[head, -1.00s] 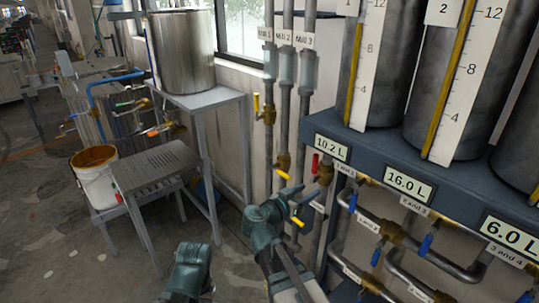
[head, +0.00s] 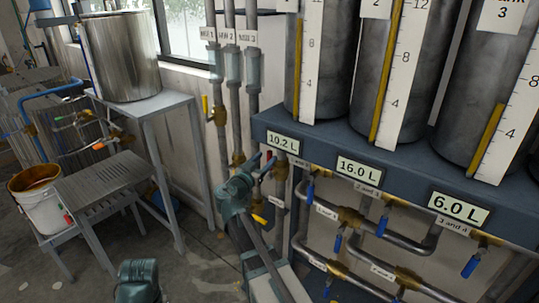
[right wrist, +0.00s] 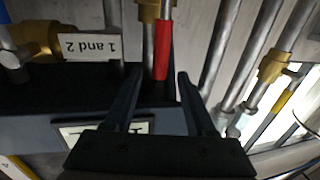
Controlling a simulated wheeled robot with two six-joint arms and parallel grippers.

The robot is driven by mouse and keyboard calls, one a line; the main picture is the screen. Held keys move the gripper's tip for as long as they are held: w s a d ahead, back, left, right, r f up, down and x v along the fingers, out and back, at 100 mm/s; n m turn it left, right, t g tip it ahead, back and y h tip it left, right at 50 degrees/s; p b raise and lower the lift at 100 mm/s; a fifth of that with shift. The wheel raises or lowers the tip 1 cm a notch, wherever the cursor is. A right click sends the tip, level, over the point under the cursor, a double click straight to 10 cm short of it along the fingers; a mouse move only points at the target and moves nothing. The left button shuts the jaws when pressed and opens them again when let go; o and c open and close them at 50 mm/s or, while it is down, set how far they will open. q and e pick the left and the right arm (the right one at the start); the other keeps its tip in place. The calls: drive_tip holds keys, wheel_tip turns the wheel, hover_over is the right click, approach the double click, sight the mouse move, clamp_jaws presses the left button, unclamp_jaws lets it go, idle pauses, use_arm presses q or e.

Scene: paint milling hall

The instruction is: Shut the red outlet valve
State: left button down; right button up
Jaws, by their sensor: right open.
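The red outlet valve has a red lever handle, seen upright beside its pipe in the head view (head: 269,158), partly hidden by my right gripper. In the right wrist view the red handle (right wrist: 162,50) runs roughly along the pipe, below a brass valve body (right wrist: 150,10). My right gripper (head: 262,164) is open close to the valve. In the right wrist view its two fingers (right wrist: 160,74) stand apart, with the handle's end between and just beyond the tips. I cannot tell whether they touch. My left gripper is out of view.
A blue-grey shelf (head: 310,146) carries several steel tanks. Below it, pipes have blue-handled valves (head: 382,222). Yellow-handled valves (head: 206,105) sit on vertical pipes to the left. Metal stands, a steel drum (head: 122,55) and a bucket (head: 40,205) are further left.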

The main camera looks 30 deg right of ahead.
sight(268, 156)
drive_tip(key=shift+x, duration=2)
clamp_jaws()
